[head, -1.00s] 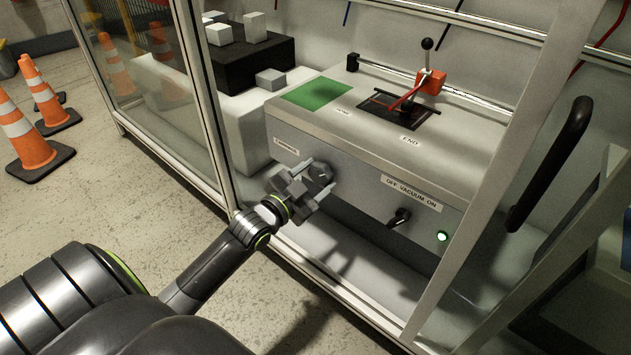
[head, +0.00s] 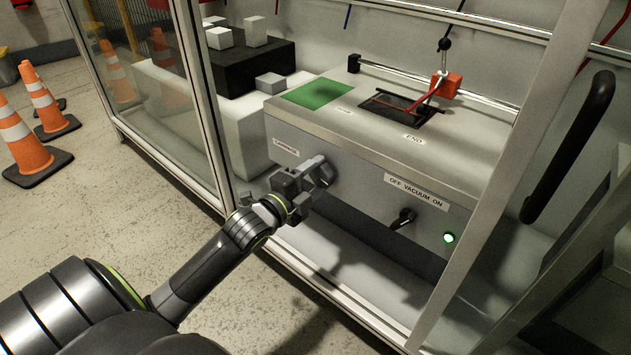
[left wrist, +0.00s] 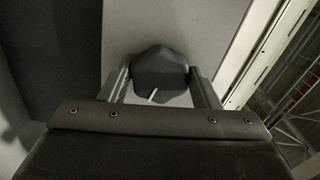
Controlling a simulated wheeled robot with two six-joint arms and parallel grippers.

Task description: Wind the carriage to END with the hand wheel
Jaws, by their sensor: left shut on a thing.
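The dark hand wheel (head: 327,173) sits on the front panel of the grey machine box, beside a "carriage" label. My left gripper (head: 314,180) is shut on it. In the left wrist view the wheel (left wrist: 160,70) is a dark faceted knob with a white mark, between the two fingers (left wrist: 160,88). The orange carriage (head: 446,84) sits on the rail at the back of the box top, with a black ball above it and a red arm reaching toward a black frame (head: 395,108). The END label (head: 413,138) lies on the top in front. My right gripper is not in view.
A vacuum switch (head: 403,218) and a lit green lamp (head: 449,238) are right of the wheel. A green pad (head: 317,92) lies on the box top. A cabinet frame post and black door handle (head: 568,145) stand at right. Orange cones (head: 22,140) stand on the floor at left.

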